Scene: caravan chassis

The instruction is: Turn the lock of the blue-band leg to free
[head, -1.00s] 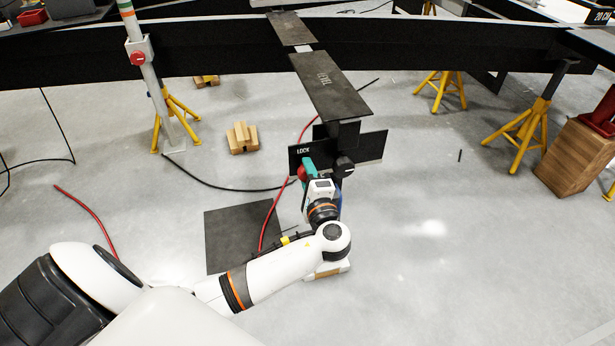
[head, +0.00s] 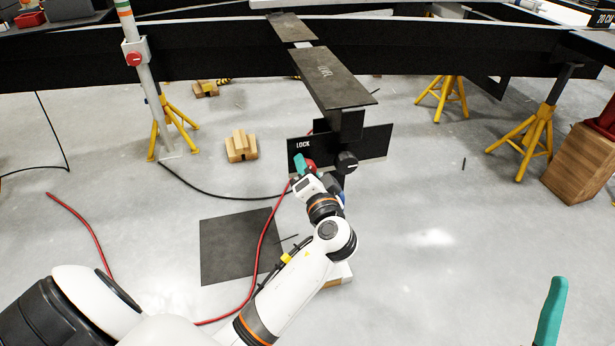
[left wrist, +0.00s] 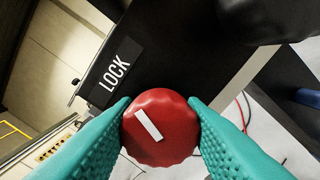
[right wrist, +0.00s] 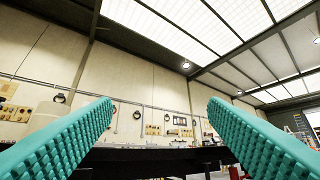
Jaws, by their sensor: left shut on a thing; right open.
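The red lock knob (left wrist: 160,127) has a white bar on its face, slanted in the left wrist view. It sits beside the white word LOCK on a black plate (head: 299,160). My left gripper (left wrist: 161,112) is shut on the knob, one teal finger on each side. In the head view the knob (head: 310,166) is partly hidden by the gripper. A bit of blue shows behind my left wrist, too hidden to tell if it is the leg's band. My right gripper (right wrist: 160,106) is open and empty; one finger shows at lower right in the head view (head: 552,312).
A black knob (head: 347,162) with a light mark is right of the red one, under a dark beam (head: 332,78) marked LEVEL. Another leg (head: 145,75) with an orange-green band stands left. Red hose (head: 265,245) and a dark mat (head: 230,250) lie on the floor.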

